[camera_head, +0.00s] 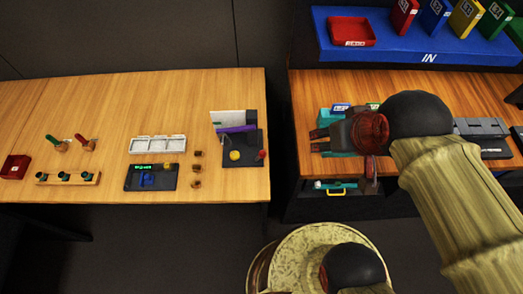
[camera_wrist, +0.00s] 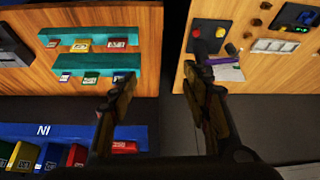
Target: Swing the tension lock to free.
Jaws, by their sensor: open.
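The trackball panel (camera_head: 245,142) is a dark plate near the right edge of the left wooden table. It bears a yellow ball (camera_head: 235,155), a purple bar (camera_head: 236,129) and a red knob (camera_head: 262,154). The wrist view shows the yellow ball (camera_wrist: 221,32), red knob (camera_wrist: 196,31) and purple bar (camera_wrist: 222,61) at upper right. I cannot tell which part is the tension lock; no label is readable. My gripper (camera_head: 318,140) is open and empty over the right table, well right of the panel. Its fingers (camera_wrist: 160,82) stand apart in the wrist view.
A teal rack (camera_wrist: 95,44) with small boxes lies on the right table below my gripper. A blue shelf (camera_head: 420,52) holds a red tray and coloured binders. A dark gap separates the tables. White trays (camera_head: 158,145), a keypad and wooden pegs stand left of the panel.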

